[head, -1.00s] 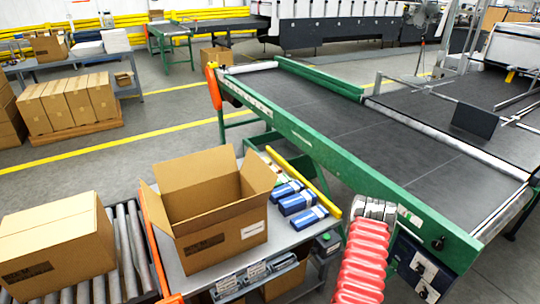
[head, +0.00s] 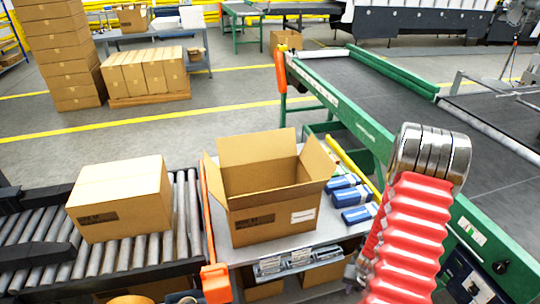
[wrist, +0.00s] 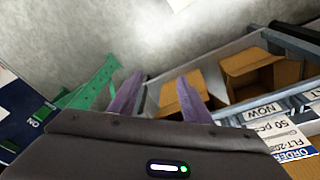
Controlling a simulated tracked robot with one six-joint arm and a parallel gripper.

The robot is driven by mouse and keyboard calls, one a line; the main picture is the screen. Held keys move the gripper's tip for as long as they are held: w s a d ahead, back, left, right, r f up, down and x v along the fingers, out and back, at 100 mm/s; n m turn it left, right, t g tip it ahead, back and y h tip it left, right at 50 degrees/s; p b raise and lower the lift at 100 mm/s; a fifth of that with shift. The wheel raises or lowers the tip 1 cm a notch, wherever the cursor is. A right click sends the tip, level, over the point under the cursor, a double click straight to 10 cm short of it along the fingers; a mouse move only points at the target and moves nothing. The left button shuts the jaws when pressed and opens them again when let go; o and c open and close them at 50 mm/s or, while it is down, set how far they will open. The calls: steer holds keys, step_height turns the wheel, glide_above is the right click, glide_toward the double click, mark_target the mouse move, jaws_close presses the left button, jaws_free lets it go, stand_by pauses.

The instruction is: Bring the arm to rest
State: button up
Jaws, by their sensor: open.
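My arm, with a red ribbed sleeve and shiny metal rings, rises at the right of the head view. My gripper (wrist: 156,92) shows in the wrist view as two purple fingers spread apart with nothing between them, so it is open and empty. It points down past the table's side toward the grey floor (wrist: 90,35). Small open cartons (wrist: 255,75) on a lower shelf lie to the right of the fingers. In the head view the fingers cannot be seen.
An open carton (head: 265,218) and blue packs (head: 350,190) stand on the table (head: 230,252) left of my arm. A closed carton (head: 122,200) sits on the roller conveyor (head: 185,225). The green-framed belt conveyor (head: 345,125) runs close behind and right of my arm.

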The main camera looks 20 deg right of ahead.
steer(key=a+r+n+t, duration=0.1)
steer(key=a+r+n, duration=0.2)
steer(key=a+r, duration=0.7)
steer(key=s+a+r+n+t+y, duration=0.1)
steer(key=a+r+n+t, duration=0.1)
steer(key=a+r, duration=0.8)
steer(key=s+a+r+n+t, duration=0.1)
steer(key=a+r+n, duration=0.2)
steer(key=a+r, duration=0.8)
step_height(320, 180, up, 14)
steer(key=shift+f+n+y, duration=0.2)
steer(key=shift+n+y, duration=0.2)
